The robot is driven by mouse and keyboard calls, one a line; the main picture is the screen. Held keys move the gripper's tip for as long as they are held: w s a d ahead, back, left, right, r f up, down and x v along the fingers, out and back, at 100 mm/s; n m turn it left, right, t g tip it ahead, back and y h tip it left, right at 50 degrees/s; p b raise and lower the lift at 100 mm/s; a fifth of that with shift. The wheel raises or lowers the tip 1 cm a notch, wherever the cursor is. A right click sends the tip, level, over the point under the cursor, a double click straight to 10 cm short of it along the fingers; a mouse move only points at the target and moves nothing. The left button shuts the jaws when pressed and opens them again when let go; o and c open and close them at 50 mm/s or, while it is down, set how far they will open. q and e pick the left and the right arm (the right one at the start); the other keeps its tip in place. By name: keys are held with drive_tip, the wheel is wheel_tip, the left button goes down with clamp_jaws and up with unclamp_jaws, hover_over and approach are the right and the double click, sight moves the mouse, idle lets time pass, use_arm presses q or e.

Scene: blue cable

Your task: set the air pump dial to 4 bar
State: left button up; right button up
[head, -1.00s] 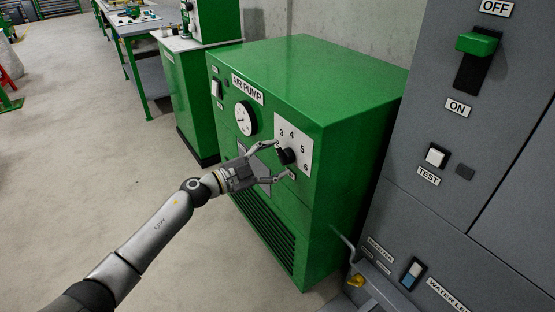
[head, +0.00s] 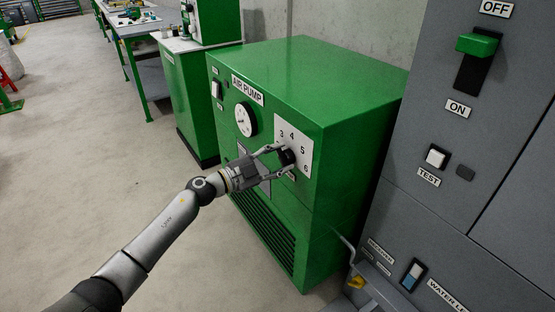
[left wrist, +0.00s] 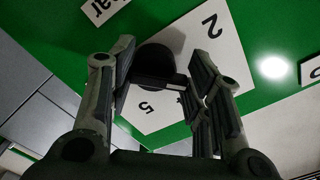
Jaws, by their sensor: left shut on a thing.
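The black dial (head: 287,158) of the green air pump (head: 352,85) sits on a white scale plate (head: 304,149). The numbers 3, 4, 5 and 6 show on it in the head view. My left gripper (head: 281,161) is shut on the dial, with one finger on each side. In the left wrist view the dial (left wrist: 160,62) shows between the finger pads, with 2 and 5 readable on the plate. The fingers hide part of the plate, and I cannot tell which number the dial points to. My right gripper is not in view.
A round gauge (head: 246,119) and a switch (head: 216,89) are on the pump front. A grey cabinet (head: 490,145) with a green lever (head: 478,44) stands close on the right. The floor (head: 90,190) on the left is clear.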

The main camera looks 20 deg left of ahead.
use_arm(q)
drive_tip(key=shift+m, duration=0.5)
drive_tip(key=shift+r+m, duration=0.1)
drive_tip(key=shift+m, duration=1.1)
drive_tip(key=m, duration=0.5)
drive_tip(key=shift+s+d, duration=0.1)
drive_tip(key=shift+d, duration=0.05)
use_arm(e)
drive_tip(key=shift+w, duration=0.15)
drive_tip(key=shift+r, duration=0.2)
use_arm(q)
drive_tip(key=o, duration=1)
drive_tip(key=shift+r, duration=0.1)
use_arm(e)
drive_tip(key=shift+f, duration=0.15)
